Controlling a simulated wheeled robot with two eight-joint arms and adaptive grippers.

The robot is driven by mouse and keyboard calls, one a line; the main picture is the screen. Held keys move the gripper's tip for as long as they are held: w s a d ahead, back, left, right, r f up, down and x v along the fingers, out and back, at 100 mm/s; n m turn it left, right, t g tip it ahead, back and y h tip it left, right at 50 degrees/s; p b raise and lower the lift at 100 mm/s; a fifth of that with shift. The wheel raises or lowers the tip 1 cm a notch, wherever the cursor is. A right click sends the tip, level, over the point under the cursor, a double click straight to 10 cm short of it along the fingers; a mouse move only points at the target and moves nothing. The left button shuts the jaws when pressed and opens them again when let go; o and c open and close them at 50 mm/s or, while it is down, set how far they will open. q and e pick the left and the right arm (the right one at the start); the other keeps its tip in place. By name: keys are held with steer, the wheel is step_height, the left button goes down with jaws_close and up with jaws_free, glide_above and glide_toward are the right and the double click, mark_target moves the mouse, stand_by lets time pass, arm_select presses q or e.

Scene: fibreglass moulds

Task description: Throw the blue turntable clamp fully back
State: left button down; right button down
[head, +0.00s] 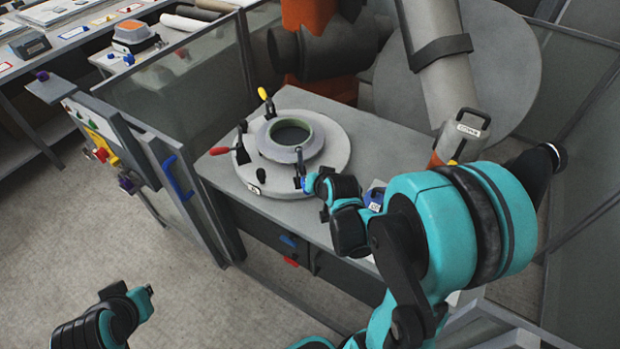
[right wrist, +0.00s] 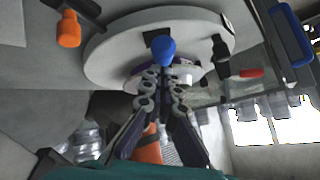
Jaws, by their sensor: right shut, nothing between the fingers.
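The round grey turntable (head: 330,165) sits on the bench with a ring-shaped mould (head: 285,153) in its middle. The blue turntable clamp (head: 299,182) is at its near right edge, partly covered by my right gripper (head: 311,183). In the right wrist view, the clamp's blue knob (right wrist: 168,50) is just beyond the fingertips of my right gripper (right wrist: 160,76). The fingers are together and hold nothing; whether they touch the knob I cannot tell. My left gripper (head: 146,291) is low at the left over the floor, far from the turntable; its opening is unclear.
A yellow-handled clamp (head: 263,93) and a red-handled clamp (head: 222,150) stand around the turntable. A blue item (head: 375,197) is on the bench beside my right arm. A gate with a blue handle (head: 178,180) is left of the bench. Open floor lies at lower left.

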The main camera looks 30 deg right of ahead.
steer(key=shift+s+a+f+b, duration=0.1)
steer(key=shift+s+f+b, duration=0.25)
steer(key=shift+f, duration=0.15)
steer(key=shift+s, duration=0.1)
step_height(320, 180, up, 4)
steer(key=d+r+p, duration=0.1)
steer(key=d+p, duration=0.1)
steer(key=p, duration=0.2)
steer(key=s+a+r+p, duration=0.1)
steer(key=s+r+p, duration=0.1)
steer(key=s, duration=0.6)
steer(key=shift+s+a+r, duration=0.2)
steer(key=shift+a+r, duration=0.1)
steer(key=shift+r, duration=0.15)
